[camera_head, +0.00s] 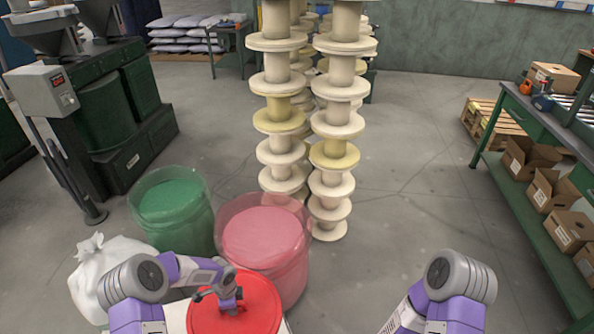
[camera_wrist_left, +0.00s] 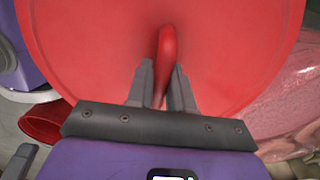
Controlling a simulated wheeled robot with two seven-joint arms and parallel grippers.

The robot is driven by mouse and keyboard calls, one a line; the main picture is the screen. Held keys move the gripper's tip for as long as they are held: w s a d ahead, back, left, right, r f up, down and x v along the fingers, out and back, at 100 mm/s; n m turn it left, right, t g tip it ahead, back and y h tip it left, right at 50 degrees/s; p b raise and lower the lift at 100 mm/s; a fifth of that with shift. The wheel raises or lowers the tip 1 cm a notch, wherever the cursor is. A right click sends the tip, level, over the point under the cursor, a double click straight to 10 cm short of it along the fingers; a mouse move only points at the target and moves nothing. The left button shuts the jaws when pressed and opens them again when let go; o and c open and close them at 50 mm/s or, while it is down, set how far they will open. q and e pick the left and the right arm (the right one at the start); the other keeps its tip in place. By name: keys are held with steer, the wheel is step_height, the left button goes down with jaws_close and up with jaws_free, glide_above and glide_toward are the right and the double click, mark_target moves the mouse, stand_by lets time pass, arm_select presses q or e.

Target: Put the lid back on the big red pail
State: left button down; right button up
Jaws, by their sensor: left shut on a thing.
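The red lid (camera_head: 262,308) lies in front of the pail, over a pale surface. My left gripper (camera_head: 230,302) is above the lid, shut on its raised handle. In the left wrist view the fingers (camera_wrist_left: 162,88) close on both sides of the red handle (camera_wrist_left: 167,48), with the lid (camera_wrist_left: 90,40) spread behind it. I cannot tell whether the lid is lifted. My right gripper is out of view.
A green pail (camera_head: 172,212) stands left of the red pail. A white sack (camera_head: 105,268) sits in front of it. Stacked cream spools (camera_head: 337,122) rise behind the red pail. A green workbench (camera_head: 530,215) with cardboard boxes stands at right. Floor between is clear.

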arm_select(q)
steer(key=s+d+r+n+p, duration=0.1)
steer(key=s+r+n, duration=0.3)
steer(key=r+n, duration=0.4)
steer(key=s+d+r+n+p, duration=0.2)
steer(key=r+n, duration=0.6)
steer(key=r, duration=0.4)
steer(key=s+d, duration=0.1)
steer(key=s, duration=0.1)
steer(key=shift+s+d+r, duration=0.2)
steer(key=shift+s+r, duration=0.1)
steer(key=shift+r, duration=0.05)
